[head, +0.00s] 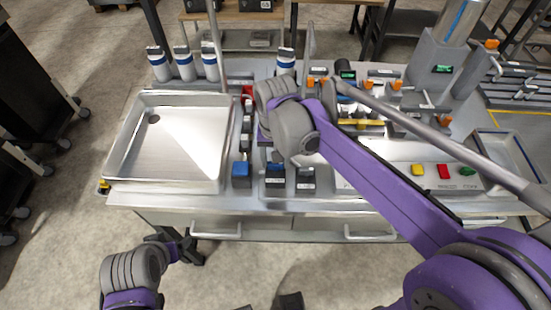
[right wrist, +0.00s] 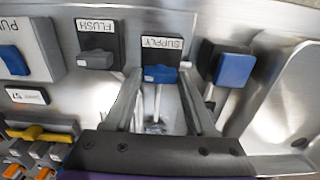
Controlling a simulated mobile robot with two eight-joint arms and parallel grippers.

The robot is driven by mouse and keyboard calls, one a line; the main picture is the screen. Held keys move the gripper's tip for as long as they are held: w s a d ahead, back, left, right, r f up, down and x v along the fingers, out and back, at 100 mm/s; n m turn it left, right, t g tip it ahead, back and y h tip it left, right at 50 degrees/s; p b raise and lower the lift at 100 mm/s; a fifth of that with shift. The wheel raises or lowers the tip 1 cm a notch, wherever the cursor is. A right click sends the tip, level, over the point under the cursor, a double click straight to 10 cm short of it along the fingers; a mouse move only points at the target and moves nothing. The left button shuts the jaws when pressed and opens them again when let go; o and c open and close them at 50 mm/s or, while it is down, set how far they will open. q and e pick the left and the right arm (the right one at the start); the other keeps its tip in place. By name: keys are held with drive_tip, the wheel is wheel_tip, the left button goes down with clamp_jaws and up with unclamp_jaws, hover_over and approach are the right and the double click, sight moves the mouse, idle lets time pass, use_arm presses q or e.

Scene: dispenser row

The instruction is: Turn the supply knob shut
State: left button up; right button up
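The supply knob (right wrist: 160,73) is a small blue handle on a dark block with a white SUPPLY label, in the upper middle of the right wrist view. In the head view it appears as the middle block (head: 275,170) of the front row. My right gripper (right wrist: 158,80) is open, with one grey fingertip on each side of the knob. I cannot tell whether either fingertip touches it. In the head view my right wrist hides these fingers. My left gripper (head: 186,248) is low at the left, in front of the bench, its fingers unclear.
A grey FLUSH knob (right wrist: 96,60) and a larger blue knob (right wrist: 234,70) flank the supply knob closely. A metal sink tray (head: 165,150) fills the bench's left side. Bottles (head: 182,62) stand behind it. Yellow, red and green buttons (head: 444,171) are at the right.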

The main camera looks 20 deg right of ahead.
drive_tip(key=o, duration=0.3)
drive_tip(key=shift+o, duration=0.2)
wheel_tip(320, 180, up, 11)
drive_tip(key=shift+p, duration=0.35)
drive_tip(key=shift+s+f, duration=0.1)
drive_tip(key=shift+f, duration=0.05)
idle(0.3)
